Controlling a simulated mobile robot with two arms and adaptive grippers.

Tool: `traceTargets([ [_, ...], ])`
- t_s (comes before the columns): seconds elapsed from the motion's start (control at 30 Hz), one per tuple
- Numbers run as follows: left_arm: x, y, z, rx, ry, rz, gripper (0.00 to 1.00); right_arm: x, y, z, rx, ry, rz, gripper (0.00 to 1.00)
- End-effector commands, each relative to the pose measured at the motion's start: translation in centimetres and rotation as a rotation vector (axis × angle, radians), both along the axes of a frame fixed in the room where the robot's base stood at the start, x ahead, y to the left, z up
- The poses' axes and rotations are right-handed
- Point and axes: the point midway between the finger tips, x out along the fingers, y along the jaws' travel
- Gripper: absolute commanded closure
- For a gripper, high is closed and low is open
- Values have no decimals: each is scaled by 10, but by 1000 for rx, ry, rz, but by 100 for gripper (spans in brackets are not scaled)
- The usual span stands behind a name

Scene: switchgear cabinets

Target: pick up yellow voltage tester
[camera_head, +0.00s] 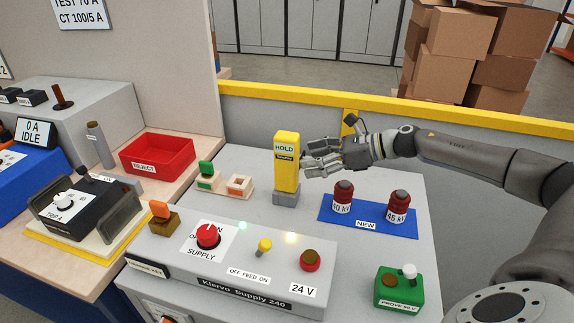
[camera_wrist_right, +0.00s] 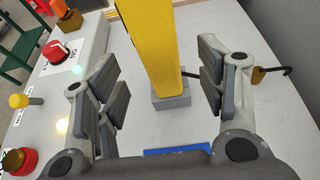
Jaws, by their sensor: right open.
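The yellow voltage tester (camera_head: 286,163), with a "HOLD" label, stands upright in a small grey base (camera_head: 286,198) on the grey table. My right gripper (camera_head: 308,160) comes in from the right, with its fingertips close to the tester's right side. In the right wrist view the tester (camera_wrist_right: 150,45) stands between and beyond the two open fingers of the right gripper (camera_wrist_right: 160,85), and the grey base (camera_wrist_right: 170,97) shows below it. No grip on it shows. The tester's top is cut off in that view. My left gripper is not in view.
A blue mat (camera_head: 370,222) marked "NEW" with two dark red parts (camera_head: 343,192) lies right of the tester. The supply console (camera_head: 215,262) is in front. A yellow-topped barrier (camera_head: 420,112) runs behind.

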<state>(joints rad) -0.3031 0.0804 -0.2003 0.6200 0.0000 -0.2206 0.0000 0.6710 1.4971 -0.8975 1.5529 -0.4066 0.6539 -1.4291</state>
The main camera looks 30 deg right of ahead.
Motion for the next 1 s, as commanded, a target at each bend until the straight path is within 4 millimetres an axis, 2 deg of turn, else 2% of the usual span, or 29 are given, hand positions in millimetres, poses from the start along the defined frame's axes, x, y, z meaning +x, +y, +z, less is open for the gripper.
traceTargets([
  [0.03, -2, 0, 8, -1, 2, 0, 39, 6, 6, 2, 4, -1, 2, 36],
  [0.2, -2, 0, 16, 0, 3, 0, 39, 20, 17, -8, 1, 0, 0, 36],
  [0.37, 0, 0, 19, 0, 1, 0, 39, 25, 22, -12, 1, 1, 1, 36],
  [0.6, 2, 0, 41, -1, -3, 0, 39, 44, 40, -22, 2, 0, 1, 36],
  [0.8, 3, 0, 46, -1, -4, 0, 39, 57, 51, -33, 1, 1, 0, 36],
  [1.0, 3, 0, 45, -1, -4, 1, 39, 58, 51, -36, -1, 1, -1, 36],
])
